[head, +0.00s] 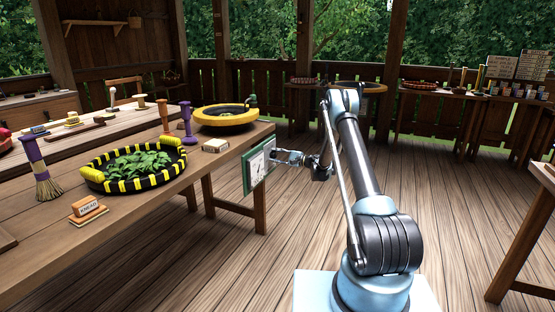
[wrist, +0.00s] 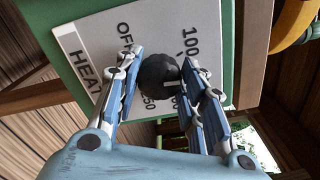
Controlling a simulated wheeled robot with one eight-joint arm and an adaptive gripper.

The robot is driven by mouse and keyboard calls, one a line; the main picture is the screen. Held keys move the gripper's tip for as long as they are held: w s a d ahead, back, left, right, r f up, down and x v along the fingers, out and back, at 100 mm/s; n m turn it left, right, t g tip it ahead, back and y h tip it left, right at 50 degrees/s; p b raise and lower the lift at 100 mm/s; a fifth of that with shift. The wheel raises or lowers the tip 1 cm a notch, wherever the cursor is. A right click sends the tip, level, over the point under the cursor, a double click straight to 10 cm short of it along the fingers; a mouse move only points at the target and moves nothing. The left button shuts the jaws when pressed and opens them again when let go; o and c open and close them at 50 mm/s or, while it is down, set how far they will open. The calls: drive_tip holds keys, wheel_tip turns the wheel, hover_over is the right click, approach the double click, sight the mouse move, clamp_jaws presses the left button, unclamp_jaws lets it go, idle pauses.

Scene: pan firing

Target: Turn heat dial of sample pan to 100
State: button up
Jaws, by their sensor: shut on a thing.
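The heat panel (head: 260,163) is a white plate on a green board at the table's end. In the wrist view the panel (wrist: 95,30) reads HEAT, with OFF, 100 and 250 around a dark round dial (wrist: 157,73). A further number is partly hidden by a finger. My gripper (wrist: 163,69) has a finger on each side of the dial and is shut on it. A small pale mark shows on the dial's lower right edge; I cannot tell the exact setting. In the head view my gripper (head: 277,156) is at the panel's face and hides the dial.
A yellow-and-black pan of green leaves (head: 135,166) and a yellow pan (head: 224,117) stand on the wooden table (head: 50,215). A brush (head: 41,170), a KNEAD block (head: 88,208) and purple tools are beside them. The floor right of the table is clear.

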drive_tip(key=n, duration=0.3)
drive_tip(key=shift+s+a+f+n, duration=0.1)
drive_tip(key=shift+s+a+n, duration=0.15)
drive_tip(key=shift+n, duration=0.05)
drive_tip(key=shift+f+n, duration=0.1)
drive_tip(key=shift+n, duration=1.2)
drive_tip(key=shift+d, duration=0.1)
drive_tip(key=o, duration=1)
drive_tip(key=shift+w, duration=0.1)
drive_tip(key=shift+o, duration=0.2)
drive_tip(key=shift+d, duration=0.2)
drive_tip(key=shift+d, duration=0.25)
drive_tip(key=v, duration=1.1)
